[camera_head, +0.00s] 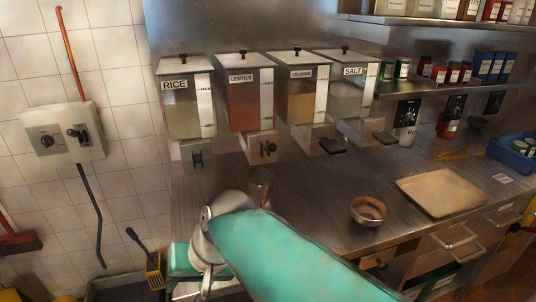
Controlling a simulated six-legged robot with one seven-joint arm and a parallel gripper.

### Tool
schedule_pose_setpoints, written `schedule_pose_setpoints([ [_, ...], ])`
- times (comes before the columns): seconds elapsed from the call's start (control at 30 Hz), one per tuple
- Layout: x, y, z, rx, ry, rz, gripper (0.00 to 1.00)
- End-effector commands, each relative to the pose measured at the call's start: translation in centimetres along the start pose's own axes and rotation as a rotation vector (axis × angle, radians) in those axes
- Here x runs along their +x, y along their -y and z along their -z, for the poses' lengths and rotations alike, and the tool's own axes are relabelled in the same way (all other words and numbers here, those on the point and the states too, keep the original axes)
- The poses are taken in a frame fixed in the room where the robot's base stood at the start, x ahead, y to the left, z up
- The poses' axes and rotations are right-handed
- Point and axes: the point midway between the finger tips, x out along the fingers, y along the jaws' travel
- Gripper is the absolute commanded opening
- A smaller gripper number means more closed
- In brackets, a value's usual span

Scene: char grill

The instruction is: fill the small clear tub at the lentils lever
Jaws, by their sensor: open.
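The lentils dispenser (243,103), with reddish contents and a LENTILS label, hangs second from the left on the steel back wall. Its lever and spout block (262,147) sit at its foot, above the counter. My gripper (262,189) shows only as a small, blurred end below and in front of that spout, apart from the lever. It is open; my teal arm and pale wrist hide most of it. I cannot make out the small clear tub with certainty; it may be hidden or blend into the blur near my gripper.
Rice (190,108), a yellowish dispenser (301,98) and salt (347,99) flank the lentils. A round bowl (369,212) and a cutting board (441,192) stand on the counter (310,195) at right. Jars and boxes fill shelves at the back right.

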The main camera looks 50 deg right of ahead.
Motion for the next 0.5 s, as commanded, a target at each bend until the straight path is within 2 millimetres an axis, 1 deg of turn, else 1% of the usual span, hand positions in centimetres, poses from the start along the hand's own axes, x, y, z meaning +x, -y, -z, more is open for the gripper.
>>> schedule_pose_setpoints([
  [0.03,0.2,-0.7,1.0,0.159,0.019,0.058,0.45],
  [0.1,0.0,-1.1,2.7,0.376,0.033,0.161,0.45],
  [0.17,-0.3,-1.7,4.4,0.557,0.037,0.255,0.45],
  [0.2,-0.7,-2.2,5.7,0.675,0.034,0.322,0.45],
  [0.27,-1.5,-3.4,7.8,0.847,0.02,0.427,0.45],
  [0.3,-2.2,-4.4,9.3,0.959,0.006,0.501,0.45],
  [0.37,-3.6,-6.3,11.7,1.119,-0.027,0.619,0.45],
  [0.4,-4.6,-7.9,13.2,1.222,-0.053,0.703,0.45],
  [0.47,-6.4,-10.8,15.3,1.367,-0.104,0.832,0.45],
  [0.5,-7.7,-12.9,16.5,1.455,-0.142,0.92,0.45],
])
